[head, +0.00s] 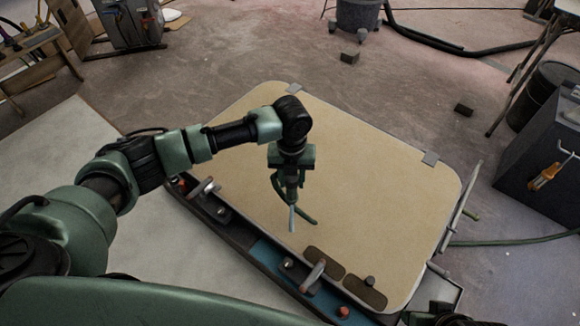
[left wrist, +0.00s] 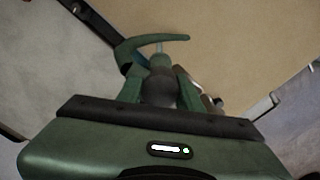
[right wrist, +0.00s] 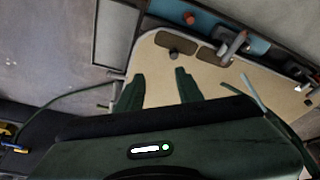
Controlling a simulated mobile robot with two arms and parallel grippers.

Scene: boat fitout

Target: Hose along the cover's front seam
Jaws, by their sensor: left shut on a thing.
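The tan cover (head: 350,175) is a large flat panel with rounded corners, and its front edge runs along a dark and blue rail (head: 255,252). My left gripper (head: 290,190) is shut on the hose (head: 306,210), above the front part of the cover. The hose has a curved green length and a pale blue tip (head: 292,220) pointing down; I cannot tell if the tip touches the cover. The hose also shows between the fingers in the left wrist view (left wrist: 160,85). My right gripper (right wrist: 161,82) has its fingers apart and empty, near the cover's right end.
Metal handles (head: 313,276), red-tipped knobs and two dark patches (head: 324,263) line the front edge. A dark cabinet (head: 540,165) stands at right, and a green hose line (head: 515,239) runs along the floor.

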